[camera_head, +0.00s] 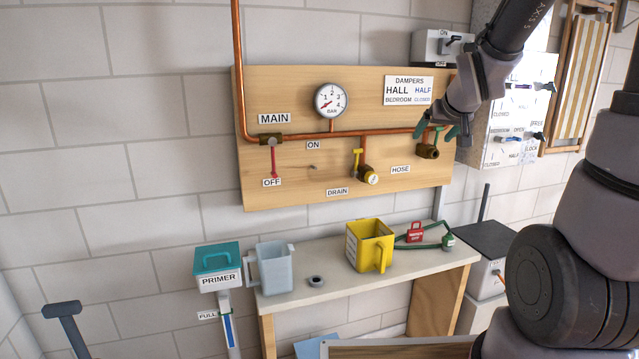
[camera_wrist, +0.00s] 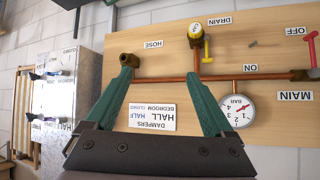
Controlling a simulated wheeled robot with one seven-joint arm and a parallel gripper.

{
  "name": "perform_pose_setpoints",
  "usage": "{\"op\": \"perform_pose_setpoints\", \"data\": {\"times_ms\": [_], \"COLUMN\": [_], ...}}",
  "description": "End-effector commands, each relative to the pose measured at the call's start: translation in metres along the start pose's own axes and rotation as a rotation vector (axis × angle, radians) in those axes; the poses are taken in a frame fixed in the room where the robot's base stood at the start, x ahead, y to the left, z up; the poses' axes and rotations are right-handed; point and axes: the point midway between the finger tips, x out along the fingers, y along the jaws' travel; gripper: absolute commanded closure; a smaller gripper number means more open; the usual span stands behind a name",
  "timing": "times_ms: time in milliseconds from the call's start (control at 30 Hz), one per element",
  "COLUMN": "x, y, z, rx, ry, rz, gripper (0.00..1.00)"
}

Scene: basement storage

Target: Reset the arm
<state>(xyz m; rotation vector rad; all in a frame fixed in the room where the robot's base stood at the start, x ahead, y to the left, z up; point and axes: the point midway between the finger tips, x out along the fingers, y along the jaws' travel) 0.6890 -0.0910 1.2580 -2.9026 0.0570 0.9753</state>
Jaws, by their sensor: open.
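My arm reaches in from the upper right of the head view. My gripper (camera_head: 437,132) is in front of the right part of the wooden valve board (camera_head: 290,185), near the brass hose valve (camera_head: 429,151). In the wrist view, which shows the board upside down, the two green fingers of my gripper (camera_wrist: 160,76) are spread apart with nothing between them. The hose valve (camera_wrist: 129,60) shows by the tip of the left finger; whether they touch, I cannot tell. The copper pipe (camera_wrist: 165,78) runs across behind the fingertips.
A bench (camera_head: 330,287) below holds a grey jug (camera_head: 272,268), a yellow jug (camera_head: 370,246), a dark ring (camera_head: 316,281) and a red padlock tag (camera_head: 415,232). A damper panel (camera_head: 515,115) is right of the board. A teal-topped primer box (camera_head: 217,268) stands left.

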Motion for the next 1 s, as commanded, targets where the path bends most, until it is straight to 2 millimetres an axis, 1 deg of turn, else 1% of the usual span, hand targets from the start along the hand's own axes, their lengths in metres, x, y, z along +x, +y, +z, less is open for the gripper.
{"op": "perform_pose_setpoints", "data": {"times_ms": [33, 67, 100, 167, 200, 267, 300, 400, 500, 600, 667, 867, 900, 1000], "x": [-0.026, -0.039, -0.058, -0.085, -0.103, -0.129, -0.146, -0.180, -0.203, -0.215, -0.218, -0.218, -0.218, -0.216], "y": [-0.001, -0.001, -0.002, -0.003, -0.005, -0.008, -0.010, -0.016, -0.021, -0.023, -0.024, -0.024, -0.024, -0.026], "z": [-0.001, 0.002, 0.007, 0.015, 0.021, 0.032, 0.039, 0.057, 0.070, 0.078, 0.080, 0.081, 0.081, 0.082], "rx": [0.031, 0.051, 0.081, 0.125, 0.154, 0.198, 0.225, 0.281, 0.320, 0.341, 0.346, 0.348, 0.348, 0.367], "ry": [-0.019, -0.040, -0.067, -0.109, -0.136, -0.177, -0.202, -0.260, -0.303, -0.328, -0.336, -0.340, -0.340, -0.352], "rz": [0.005, 0.007, 0.007, 0.003, -0.003, -0.015, -0.026, -0.055, -0.079, -0.094, -0.098, -0.098, -0.098, -0.100], "gripper": [0.13, 0.13, 0.13, 0.13, 0.13, 0.13, 0.13, 0.13, 0.13, 0.13, 0.13, 0.13, 0.18, 0.18]}}
